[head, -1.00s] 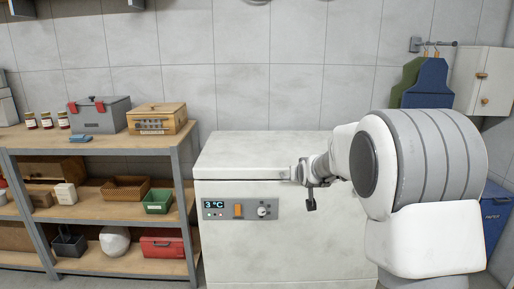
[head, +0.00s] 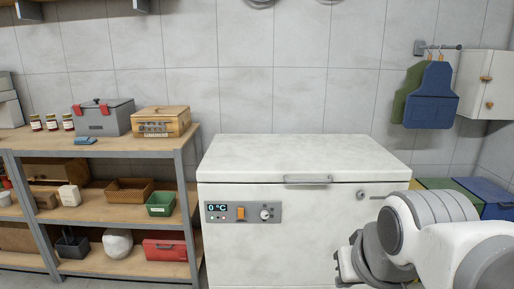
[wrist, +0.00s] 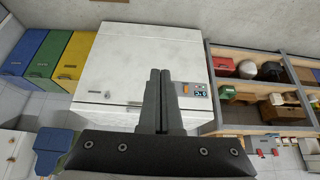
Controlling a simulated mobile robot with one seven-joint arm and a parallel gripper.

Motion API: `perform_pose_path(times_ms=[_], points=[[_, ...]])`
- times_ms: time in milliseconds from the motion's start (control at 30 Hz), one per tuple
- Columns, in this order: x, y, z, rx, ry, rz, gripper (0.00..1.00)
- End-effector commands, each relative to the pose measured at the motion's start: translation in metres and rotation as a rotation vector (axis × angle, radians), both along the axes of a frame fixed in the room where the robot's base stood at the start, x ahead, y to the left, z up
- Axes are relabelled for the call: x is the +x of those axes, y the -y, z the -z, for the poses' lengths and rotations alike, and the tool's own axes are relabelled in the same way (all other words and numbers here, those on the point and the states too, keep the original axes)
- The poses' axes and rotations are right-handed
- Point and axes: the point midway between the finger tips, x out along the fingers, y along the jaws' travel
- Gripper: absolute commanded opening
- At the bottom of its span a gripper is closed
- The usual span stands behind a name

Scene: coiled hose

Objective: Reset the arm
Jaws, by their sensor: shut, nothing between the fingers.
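My arm (head: 440,215) is folded low at the lower right of the head view, in front of the white chest freezer. My gripper (wrist: 160,75) shows in the wrist view with its two dark fingers pressed together and nothing between them. In the head view the gripper is hard to make out behind the arm links. The freezer (head: 300,152) has its lid down, and its handle (head: 308,181) is in plain view and apart from my arm. The freezer also shows in the wrist view (wrist: 130,50).
A wooden shelf unit (head: 185,150) with boxes, jars and baskets stands left of the freezer. Blue and green aprons (head: 432,95) hang beside a white wall cabinet (head: 488,80) at the right. Coloured bins (wrist: 48,55) stand beside the freezer. Open space lies above the lid.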

Motion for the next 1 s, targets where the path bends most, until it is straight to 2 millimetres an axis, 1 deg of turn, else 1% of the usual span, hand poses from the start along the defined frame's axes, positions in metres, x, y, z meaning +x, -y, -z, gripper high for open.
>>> perform_pose_path(times_ms=[33,133,167,200,367,800,900,1000], points=[[-0.017,0.000,0.005,-0.003,-0.015,-0.001,0.00],[-0.047,0.000,0.016,-0.006,-0.055,-0.002,0.00],[-0.051,0.000,0.010,-0.007,-0.063,-0.002,0.00],[-0.048,0.000,-0.007,-0.006,-0.062,-0.003,0.00],[-0.047,0.000,-0.041,-0.006,-0.062,-0.003,0.00],[-0.046,0.000,-0.156,-0.006,-0.061,-0.003,0.00],[-0.046,0.000,-0.176,-0.006,-0.061,-0.003,0.00],[-0.046,0.000,-0.190,-0.006,-0.061,-0.003,0.00]])
